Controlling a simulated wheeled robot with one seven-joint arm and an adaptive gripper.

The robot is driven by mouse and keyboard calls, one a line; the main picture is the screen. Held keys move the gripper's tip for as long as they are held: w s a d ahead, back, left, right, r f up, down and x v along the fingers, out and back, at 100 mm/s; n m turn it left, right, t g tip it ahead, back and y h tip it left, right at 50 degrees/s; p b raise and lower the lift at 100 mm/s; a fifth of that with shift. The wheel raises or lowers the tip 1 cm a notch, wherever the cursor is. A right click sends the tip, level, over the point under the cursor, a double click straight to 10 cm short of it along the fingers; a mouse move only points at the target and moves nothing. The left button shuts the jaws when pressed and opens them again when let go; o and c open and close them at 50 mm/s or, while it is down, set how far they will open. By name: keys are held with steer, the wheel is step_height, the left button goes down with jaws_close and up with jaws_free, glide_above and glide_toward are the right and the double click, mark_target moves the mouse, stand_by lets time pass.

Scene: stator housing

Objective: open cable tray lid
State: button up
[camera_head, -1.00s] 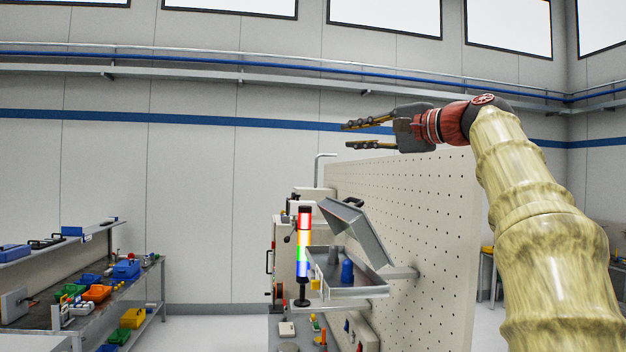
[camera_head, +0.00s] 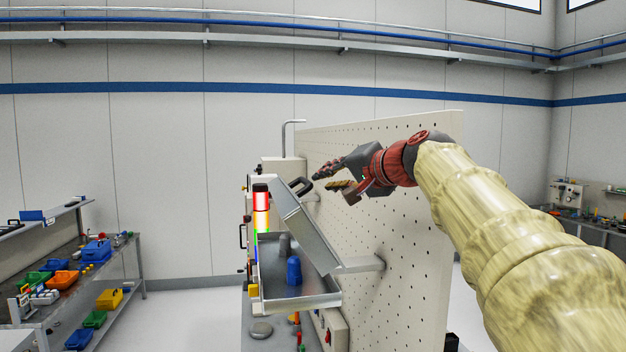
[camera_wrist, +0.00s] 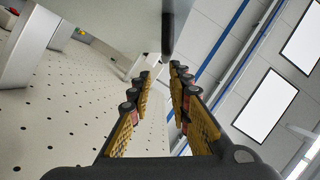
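The cable tray (camera_head: 300,300) is a grey metal box fixed beside the perforated board. Its lid (camera_head: 308,232) stands tilted up, partly open, leaning over the tray from the right side. A dark handle (camera_head: 300,187) sits at the lid's upper edge. My gripper (camera_head: 322,178) is open and empty, just right of the handle and apparently close to it; exact distance is unclear. In the wrist view the open fingers (camera_wrist: 160,70) point toward a dark bar, apparently the handle (camera_wrist: 168,32), beside a grey panel that looks like the lid (camera_wrist: 115,20).
A blue part (camera_head: 294,270) and a grey part stand in the tray. A lit signal tower (camera_head: 261,210) is just left of the tray. The perforated board (camera_head: 400,240) rises close to my arm on the right. A shelf bench with coloured bins (camera_head: 97,250) stands far left.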

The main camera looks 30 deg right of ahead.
steer(key=p+x, duration=0.1)
steer(key=x, duration=0.5)
steer(key=shift+w, duration=0.4)
steer(key=shift+a+f, duration=0.1)
steer(key=shift+a, duration=0.1)
steer(key=shift+c, duration=0.7)
jaws_close()
steer(key=shift+c, duration=0.6)
jaws_free()
steer(key=shift+o, duration=1.3)
